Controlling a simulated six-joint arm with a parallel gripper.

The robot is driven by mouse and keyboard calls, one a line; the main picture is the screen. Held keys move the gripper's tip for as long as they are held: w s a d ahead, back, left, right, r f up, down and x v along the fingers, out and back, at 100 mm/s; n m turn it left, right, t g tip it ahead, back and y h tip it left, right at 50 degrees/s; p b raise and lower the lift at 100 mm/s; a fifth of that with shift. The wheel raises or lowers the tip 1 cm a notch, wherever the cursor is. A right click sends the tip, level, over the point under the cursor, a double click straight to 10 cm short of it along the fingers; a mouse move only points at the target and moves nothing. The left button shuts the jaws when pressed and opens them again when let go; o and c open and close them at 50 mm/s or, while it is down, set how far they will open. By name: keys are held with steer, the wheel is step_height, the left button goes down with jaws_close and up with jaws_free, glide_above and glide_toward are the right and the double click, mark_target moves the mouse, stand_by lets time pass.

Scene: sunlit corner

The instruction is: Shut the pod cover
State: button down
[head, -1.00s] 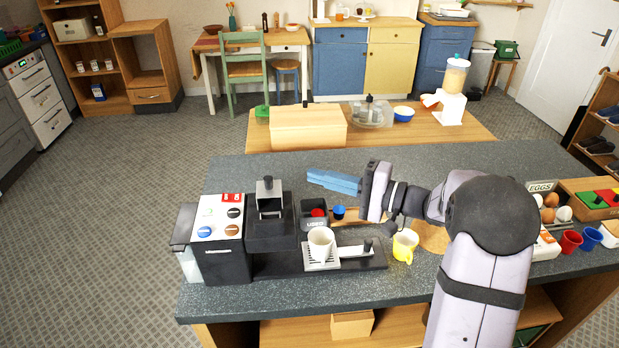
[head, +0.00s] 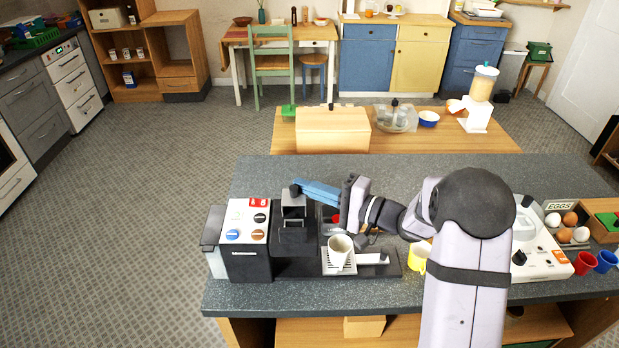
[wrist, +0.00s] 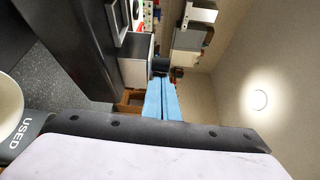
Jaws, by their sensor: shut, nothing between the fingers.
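The dark coffee machine (head: 295,240) stands on the counter's left part. Its pod cover (head: 293,207) appears raised, with a lighter grey face; its exact angle is hard to tell. My gripper (head: 300,187) is shut and empty, its blue fingers pointing left. The fingertips are at the top of the cover, beside or behind its dark knob; I cannot tell whether they touch it. In the wrist view the shut blue fingers (wrist: 163,98) show with nothing between them. A large dark surface, probably part of the machine, fills the upper left there.
A white cup (head: 340,252) stands on the drip tray. The USED bin shows in the wrist view (wrist: 22,132). A panel box with coloured buttons (head: 246,235) adjoins the machine at left. A yellow mug (head: 417,256) is near my arm. The counter behind is clear.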

mark_target(315, 213)
steer(key=shift+s, duration=0.15)
steer(key=shift+s+b, duration=0.45)
steer(key=shift+b, duration=0.05)
steer(key=s+b, duration=0.3)
steer(key=s, duration=0.3)
steer(key=shift+w+f+b, duration=0.1)
steer(key=shift+b, duration=0.2)
steer(key=shift+w+d+b, duration=0.1)
steer(key=shift+w+b, duration=0.3)
steer(key=shift+w, duration=0.1)
steer(key=w+d+b, duration=0.1)
steer(key=w, duration=0.2)
steer(key=shift+d+f+b, duration=0.2)
steer(key=shift+d+b, duration=0.15)
steer(key=shift+b, duration=0.05)
steer(key=b+v, duration=0.2)
steer(key=v, duration=0.7)
steer(key=shift+s+r+b, duration=0.15)
steer(key=shift+r+b, duration=0.05)
steer(key=shift+b, duration=0.2)
